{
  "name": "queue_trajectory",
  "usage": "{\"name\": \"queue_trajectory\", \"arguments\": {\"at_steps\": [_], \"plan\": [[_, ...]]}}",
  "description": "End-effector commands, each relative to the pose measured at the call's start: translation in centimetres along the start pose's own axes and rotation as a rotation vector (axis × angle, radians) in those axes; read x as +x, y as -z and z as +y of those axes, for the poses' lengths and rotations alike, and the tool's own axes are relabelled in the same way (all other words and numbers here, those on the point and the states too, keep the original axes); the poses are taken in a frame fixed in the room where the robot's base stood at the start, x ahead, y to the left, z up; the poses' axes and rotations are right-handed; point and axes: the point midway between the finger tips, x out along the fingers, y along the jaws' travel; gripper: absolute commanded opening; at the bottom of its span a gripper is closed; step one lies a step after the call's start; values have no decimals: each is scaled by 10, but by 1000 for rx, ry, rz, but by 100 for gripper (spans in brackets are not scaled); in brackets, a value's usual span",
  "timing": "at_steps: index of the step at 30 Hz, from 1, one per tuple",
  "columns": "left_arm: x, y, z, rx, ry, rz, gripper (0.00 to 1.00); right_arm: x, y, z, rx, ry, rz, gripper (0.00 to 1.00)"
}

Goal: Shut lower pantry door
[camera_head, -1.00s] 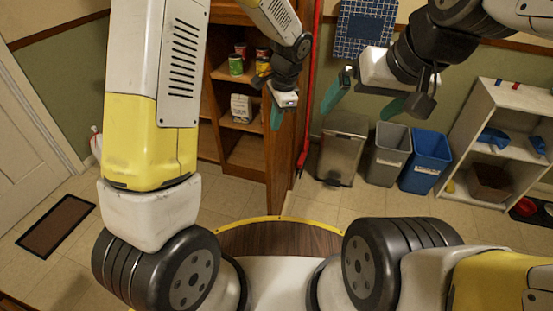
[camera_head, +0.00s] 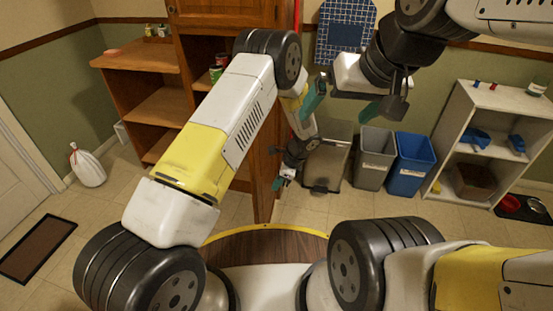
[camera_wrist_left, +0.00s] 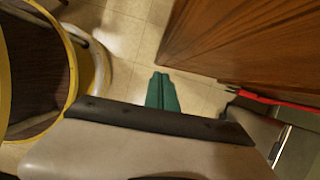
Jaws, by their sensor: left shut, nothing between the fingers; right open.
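The lower pantry door (camera_head: 264,200) is a brown wooden panel standing open, swung out from the cabinet toward me. It is seen nearly edge-on, and my left arm hides part of it. In the left wrist view, a wooden panel (camera_wrist_left: 240,40) fills the upper right. My left gripper (camera_head: 278,184) is low, by the door's right side in the head view. Its green fingers are together and empty, and they show above the floor in the left wrist view (camera_wrist_left: 162,92), apart from the panel. My right gripper (camera_head: 343,103) is open and empty, high to the right.
Open pantry shelves (camera_head: 160,105) with cans stand left of the door. A metal bin (camera_head: 328,160), a grey bin (camera_head: 375,158) and a blue bin (camera_head: 411,160) stand to the right, beside a white shelf (camera_head: 500,125).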

Motion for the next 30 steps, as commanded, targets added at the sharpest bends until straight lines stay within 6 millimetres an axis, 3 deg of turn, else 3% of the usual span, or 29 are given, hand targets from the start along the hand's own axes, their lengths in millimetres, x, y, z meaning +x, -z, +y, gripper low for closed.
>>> {"name": "queue_trajectory", "arguments": {"at_steps": [6, 9, 15, 30], "plan": [[47, 0, 1, -1, -2, -1, 0, 0, 0, 0, 0, 0, 0, 100], [50, -19, -1, -5, 1, -1, 0, 0, 0, 0, 0, 0, 0, 100], [56, -35, 0, -4, 1, 0, 0, 0, 0, 0, 0, 0, 0, 100], [58, -39, 0, -4, 1, 0, 0, 0, 0, 0, 0, 0, 0, 100]]}}
